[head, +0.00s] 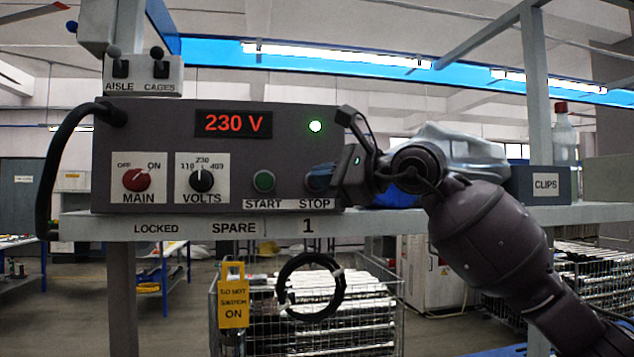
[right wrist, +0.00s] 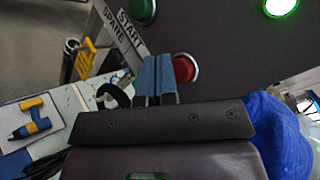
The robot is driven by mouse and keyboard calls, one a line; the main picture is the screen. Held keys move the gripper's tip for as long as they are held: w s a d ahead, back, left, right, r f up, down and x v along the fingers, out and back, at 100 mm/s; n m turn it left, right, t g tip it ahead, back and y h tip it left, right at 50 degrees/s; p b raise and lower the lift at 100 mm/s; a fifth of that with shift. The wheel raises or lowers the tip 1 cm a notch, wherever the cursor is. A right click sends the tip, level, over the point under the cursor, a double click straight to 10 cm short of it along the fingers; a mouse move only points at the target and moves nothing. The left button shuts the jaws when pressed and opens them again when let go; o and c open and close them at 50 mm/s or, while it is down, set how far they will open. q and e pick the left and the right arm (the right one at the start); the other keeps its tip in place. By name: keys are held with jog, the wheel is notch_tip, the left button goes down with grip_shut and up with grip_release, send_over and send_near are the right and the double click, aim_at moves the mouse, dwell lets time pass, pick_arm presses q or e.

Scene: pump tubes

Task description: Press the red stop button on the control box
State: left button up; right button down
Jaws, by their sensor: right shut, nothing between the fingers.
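The grey control box (head: 150,125) stands on a shelf, with a red "230 V" display and a lit green lamp (head: 315,126). Its green START button (head: 264,181) is in plain view. In the head view my right gripper (head: 321,177) covers the spot above the STOP label (head: 314,204), hiding the button. In the right wrist view the red stop button (right wrist: 185,68) shows just right of my shut, empty, blue-tipped fingers (right wrist: 157,76). The fingertips are very close to its edge; I cannot tell whether they touch. My left gripper is not in view.
The box also bears the MAIN knob (head: 136,179) and VOLTS knob (head: 201,180). A yellow tag (head: 233,303) and a black coil (head: 286,279) hang below the shelf edge.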

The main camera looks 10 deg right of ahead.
jog(key=shift+w, duration=0.95)
dwell(1.0)
jog(key=shift+s, duration=1)
jog(key=shift+s, duration=2.55)
